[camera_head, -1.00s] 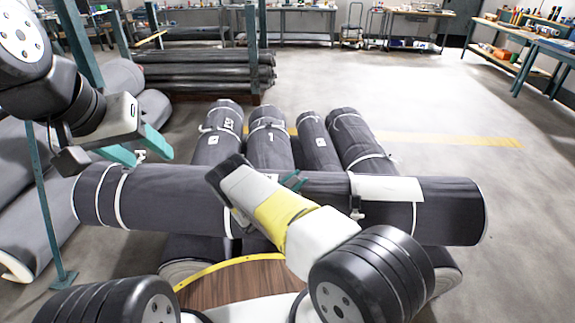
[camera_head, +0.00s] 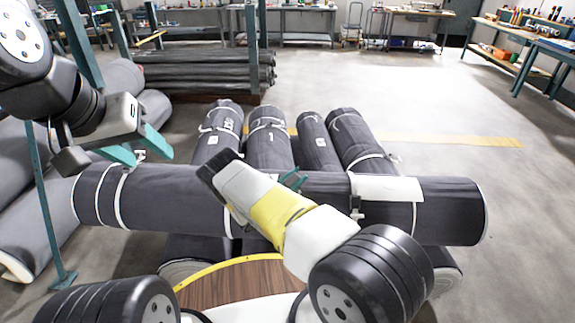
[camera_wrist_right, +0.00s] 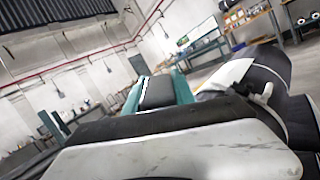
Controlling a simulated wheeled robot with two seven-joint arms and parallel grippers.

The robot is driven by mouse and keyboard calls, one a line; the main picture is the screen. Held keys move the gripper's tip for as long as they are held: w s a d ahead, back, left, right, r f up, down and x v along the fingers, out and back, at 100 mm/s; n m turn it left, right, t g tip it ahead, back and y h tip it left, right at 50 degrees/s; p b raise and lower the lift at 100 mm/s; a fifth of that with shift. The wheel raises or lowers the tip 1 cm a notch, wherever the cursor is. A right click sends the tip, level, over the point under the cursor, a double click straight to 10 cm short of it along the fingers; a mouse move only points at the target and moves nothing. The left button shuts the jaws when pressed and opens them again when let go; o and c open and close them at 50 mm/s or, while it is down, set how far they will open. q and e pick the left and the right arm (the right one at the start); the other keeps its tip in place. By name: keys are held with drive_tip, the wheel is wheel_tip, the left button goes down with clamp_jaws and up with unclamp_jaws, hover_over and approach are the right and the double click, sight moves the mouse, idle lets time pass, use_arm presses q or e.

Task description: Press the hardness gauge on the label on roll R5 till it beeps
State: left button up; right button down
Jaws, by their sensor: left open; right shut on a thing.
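A long dark grey roll (camera_head: 170,196) lies crosswise in front, with white bands and a white sheet (camera_head: 387,188) on its right part. Which roll is R5 cannot be read. My right gripper (camera_head: 293,181) is over the middle of this roll, largely hidden behind its own wrist. In the right wrist view its teal fingers are shut on a dark grey block (camera_wrist_right: 157,92), apparently the hardness gauge. Whether the gauge touches the roll cannot be told. My left gripper (camera_head: 140,150) is open and empty above the crosswise roll's left end.
Several rolls (camera_head: 268,150) with small white labels lie lengthwise behind the crosswise one. A wooden surface with a yellow edge (camera_head: 232,262) is in front. The floor at right is clear.

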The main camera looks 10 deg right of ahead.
drive_tip(key=shift+s+a+r, duration=0.1)
drive_tip(key=shift+s+r, duration=0.2)
drive_tip(key=shift+r, duration=0.45)
drive_tip(key=shift+s+a+r, duration=0.1)
drive_tip(key=shift+s+r, duration=0.25)
drive_tip(key=shift+r, duration=0.4)
drive_tip(key=shift+s+a+r, duration=0.1)
drive_tip(key=shift+s+r, duration=0.2)
drive_tip(key=shift+r, duration=0.45)
